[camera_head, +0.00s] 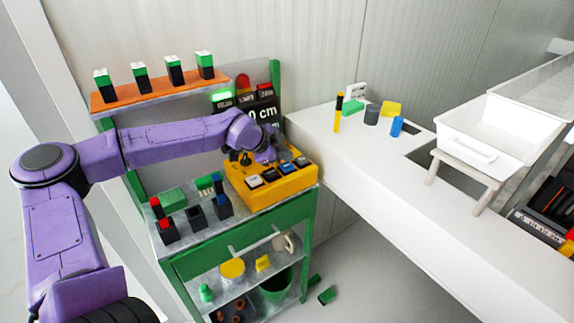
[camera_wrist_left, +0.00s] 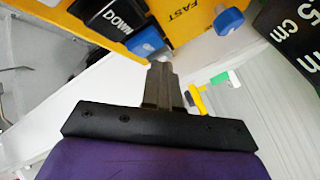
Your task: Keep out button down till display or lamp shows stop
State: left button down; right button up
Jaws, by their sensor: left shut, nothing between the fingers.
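The yellow control box (camera_head: 284,187) stands on the green bench, with a row of dark, pale and blue-marked buttons (camera_head: 269,175) on top. My left gripper (camera_head: 267,158) is at the box's back side, shut and empty. No label reading OUT is legible. The black display (camera_head: 264,114) behind shows "0 cm", partly hidden by my arm. A green lamp (camera_head: 221,96) looks lit; a red lamp (camera_head: 242,82) is beside it.
An orange shelf (camera_head: 155,94) with several green-topped black blocks is above my arm. Red, black and blue blocks (camera_head: 165,224) stand on the bench left of the box. A white counter (camera_head: 370,176) with a white bin (camera_head: 508,118) extends to the right.

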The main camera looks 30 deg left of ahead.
aim_at(285, 167)
pick_arm(q)
jog(key=shift+r+p, duration=1.35)
jog(key=shift+r, duration=1.25)
jog(key=shift+f, duration=0.1)
